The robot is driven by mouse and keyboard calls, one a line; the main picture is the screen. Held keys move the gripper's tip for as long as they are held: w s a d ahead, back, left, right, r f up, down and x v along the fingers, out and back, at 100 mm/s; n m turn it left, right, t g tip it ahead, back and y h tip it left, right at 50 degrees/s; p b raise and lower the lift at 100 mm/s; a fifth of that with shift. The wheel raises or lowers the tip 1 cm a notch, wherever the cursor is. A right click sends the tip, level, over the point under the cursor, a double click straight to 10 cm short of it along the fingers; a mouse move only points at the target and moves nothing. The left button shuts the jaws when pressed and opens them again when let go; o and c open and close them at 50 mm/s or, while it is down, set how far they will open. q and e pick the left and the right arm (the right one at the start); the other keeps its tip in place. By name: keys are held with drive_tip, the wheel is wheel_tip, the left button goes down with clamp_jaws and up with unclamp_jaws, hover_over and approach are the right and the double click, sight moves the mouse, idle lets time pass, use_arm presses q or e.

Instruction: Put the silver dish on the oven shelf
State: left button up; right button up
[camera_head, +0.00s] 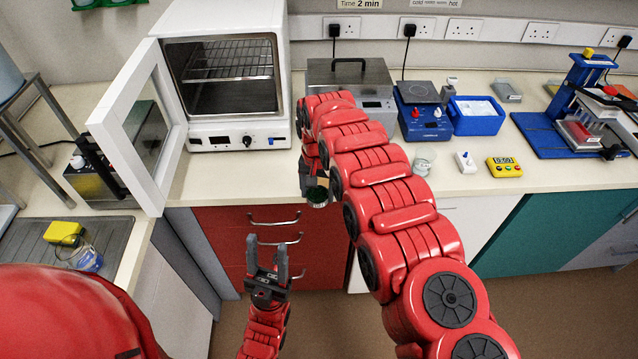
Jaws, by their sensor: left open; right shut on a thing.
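The oven (238,130) is a white box at the back left of the bench. Its door (138,125) stands wide open to the left, and a wire shelf (228,62) shows inside with nothing seen on it. My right gripper (312,184) is just in front of the bench edge, to the right of and below the oven opening. It is shut on a small round dish (318,198), which looks dark here and is partly hidden by the gripper; I take it as the silver dish. My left gripper (268,258) is open and empty, pointing up in front of the red drawers.
A lidded steel bath (350,78), a blue hotplate (424,115), a blue tray (476,122), a glass beaker (421,164) and a yellow timer (504,167) stand to the right. My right arm crosses the bench front. The open door blocks the oven's left side.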

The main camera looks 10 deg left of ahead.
drive_tip(key=shift+d+f, duration=0.1)
drive_tip(key=w+d+r+b, duration=0.1)
drive_tip(key=w+d+r, duration=0.1)
drive_tip(key=d, duration=0.5)
drive_tip(key=w+d+r+b, duration=0.1)
drive_tip(key=w+d+r, duration=0.1)
drive_tip(key=d, duration=0.6)
drive_tip(key=w+d+r+b, duration=0.2)
drive_tip(key=w+d+r, duration=0.1)
drive_tip(key=d, duration=0.5)
drive_tip(key=shift+d, duration=0.15)
drive_tip(key=d, duration=0.2)
drive_tip(key=s+d+r, duration=0.1)
drive_tip(key=d, duration=0.2)
drive_tip(key=d+b, duration=0.1)
drive_tip(key=d, duration=0.1)
drive_tip(key=shift+s+d+r, duration=0.25)
drive_tip(key=shift+s+r, duration=0.1)
drive_tip(key=shift+a+r, duration=0.1)
